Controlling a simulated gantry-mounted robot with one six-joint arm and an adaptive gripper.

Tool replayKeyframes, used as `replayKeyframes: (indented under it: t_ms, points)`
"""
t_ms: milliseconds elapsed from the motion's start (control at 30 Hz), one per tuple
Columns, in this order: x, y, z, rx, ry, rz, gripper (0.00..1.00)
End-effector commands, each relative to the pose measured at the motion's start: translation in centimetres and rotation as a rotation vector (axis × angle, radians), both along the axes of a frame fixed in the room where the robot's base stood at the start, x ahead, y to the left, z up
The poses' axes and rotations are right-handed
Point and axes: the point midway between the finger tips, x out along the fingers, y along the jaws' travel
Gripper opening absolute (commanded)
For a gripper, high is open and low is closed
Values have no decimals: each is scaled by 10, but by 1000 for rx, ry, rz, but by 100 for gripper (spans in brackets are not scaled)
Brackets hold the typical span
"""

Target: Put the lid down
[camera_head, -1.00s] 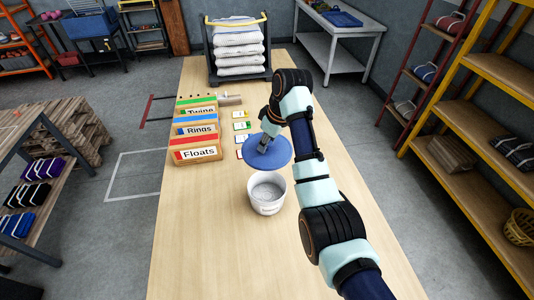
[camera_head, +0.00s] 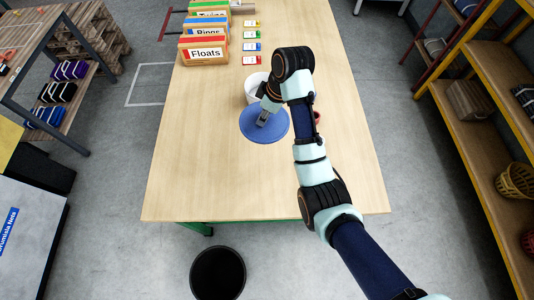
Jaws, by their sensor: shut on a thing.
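The round blue lid (camera_head: 252,131) is flat and level over the wooden table, on the near side of the white bucket (camera_head: 253,90). My gripper (camera_head: 263,121) is shut on the lid near its middle, from above. Whether the lid touches the table or hangs a little above it I cannot tell. The bucket stands upright, partly hidden behind my arm and gripper.
A small red thing (camera_head: 318,117) shows partly from behind my arm. Wooden boxes labelled Floats (camera_head: 205,51) and others stand at the table's far left, with small coloured cards (camera_head: 251,60) beside them. The near part of the table (camera_head: 220,185) is clear.

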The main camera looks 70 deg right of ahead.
Motion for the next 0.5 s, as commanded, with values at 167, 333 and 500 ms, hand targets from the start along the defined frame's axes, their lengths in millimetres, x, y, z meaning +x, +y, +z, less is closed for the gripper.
replayKeyframes:
  t_ms: [167, 333, 500]
  points:
    - [-2, 2, -5, 0, 0, 4, 9]
    - [-2, 3, -47, 3, 3, 5, 9]
    - [-3, 3, -99, 4, 4, 4, 9]
